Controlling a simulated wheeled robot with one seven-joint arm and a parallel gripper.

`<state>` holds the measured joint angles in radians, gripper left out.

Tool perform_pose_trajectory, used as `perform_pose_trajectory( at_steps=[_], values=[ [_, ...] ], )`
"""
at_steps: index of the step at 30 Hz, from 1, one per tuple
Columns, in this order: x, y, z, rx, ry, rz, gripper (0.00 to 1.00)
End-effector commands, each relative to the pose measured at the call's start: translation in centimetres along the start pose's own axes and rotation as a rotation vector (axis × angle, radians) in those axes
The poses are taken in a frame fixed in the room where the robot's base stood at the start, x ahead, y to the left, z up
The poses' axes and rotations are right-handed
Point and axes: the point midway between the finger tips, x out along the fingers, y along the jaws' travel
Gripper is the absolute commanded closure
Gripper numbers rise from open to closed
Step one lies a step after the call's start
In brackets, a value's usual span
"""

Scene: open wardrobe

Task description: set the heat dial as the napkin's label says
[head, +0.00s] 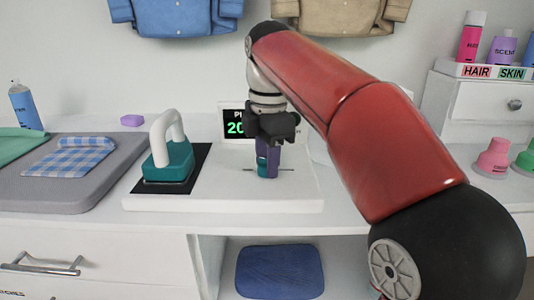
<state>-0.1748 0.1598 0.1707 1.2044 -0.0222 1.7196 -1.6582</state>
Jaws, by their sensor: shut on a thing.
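My gripper (269,142) points down over the white station base (225,204) and is shut on an upright purple and teal piece (267,165). The piece stands at a thin dark line on the base; I cannot tell whether it is the heat dial. Behind it a black display (234,122) with green digits is partly hidden; "20" shows. A teal iron (172,164) with a white handle stands on a black pad at the left of the base. A blue checked napkin (72,157) lies on the grey ironing board (62,193). No label on it is readable.
A green cloth (18,142) and a spray bottle (25,106) are at the far left, and a small purple block (131,120) lies behind the board. A folded blue cloth (280,272) lies in the open shelf below. Bottles (471,37) stand at the back right.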

Motion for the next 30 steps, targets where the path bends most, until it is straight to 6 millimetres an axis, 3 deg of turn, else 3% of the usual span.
perform_pose_trajectory(
  at_steps=[30],
  values=[
    [0.1, -0.01, -0.2, 0.95, -0.058, -0.003, 0.9]
  ],
)
